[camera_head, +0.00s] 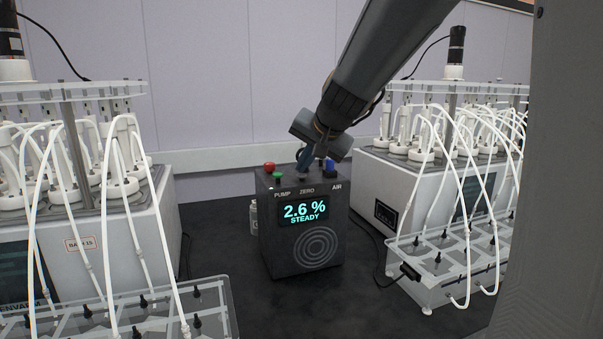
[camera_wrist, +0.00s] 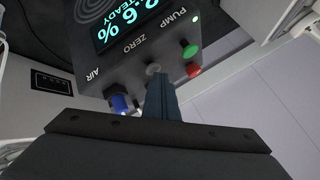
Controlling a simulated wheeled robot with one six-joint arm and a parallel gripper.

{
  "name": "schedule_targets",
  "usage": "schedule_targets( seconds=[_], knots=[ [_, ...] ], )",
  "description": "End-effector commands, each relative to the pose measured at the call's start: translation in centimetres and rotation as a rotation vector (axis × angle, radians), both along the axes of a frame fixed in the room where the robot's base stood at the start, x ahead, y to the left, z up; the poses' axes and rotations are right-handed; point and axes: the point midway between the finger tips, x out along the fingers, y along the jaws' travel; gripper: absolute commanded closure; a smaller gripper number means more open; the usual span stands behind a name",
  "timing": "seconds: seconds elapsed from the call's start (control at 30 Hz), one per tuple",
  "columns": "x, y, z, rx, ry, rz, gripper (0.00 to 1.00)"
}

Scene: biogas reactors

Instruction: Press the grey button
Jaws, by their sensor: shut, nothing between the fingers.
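The dark control box (camera_head: 265,235) stands on the black bench, its screen reading 2.6 % STEADY. The grey button (camera_wrist: 152,69) sits by the ZERO label, between the green button (camera_wrist: 189,50) and the blue AIR fitting (camera_wrist: 120,103). My gripper (camera_head: 303,166) is above the top of the box, pointing down. In the wrist view its shut, empty fingers (camera_wrist: 157,78) have their tips right at the grey button and partly cover it. I cannot tell whether they touch it. In the head view the button is too small to make out clearly.
A red button (camera_head: 269,167) is at the box's back left. Reactor units with white tubes stand at the left (camera_head: 95,240) and right (camera_head: 375,185). A small bottle (camera_head: 254,217) is beside the box. Bare bench (camera_head: 225,270) lies around the box.

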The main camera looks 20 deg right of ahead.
Motion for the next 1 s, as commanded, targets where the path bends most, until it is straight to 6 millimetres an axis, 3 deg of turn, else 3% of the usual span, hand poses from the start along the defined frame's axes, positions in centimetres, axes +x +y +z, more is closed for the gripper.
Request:
schedule_targets(
  seconds=[0.67,1.0],
  knots=[
    [0.0,0.0,-0.5,0.0,0.002,0.001,1.0],
    [-0.1,0.0,0.9,0.0,0.002,0.001,1.0]
  ],
)
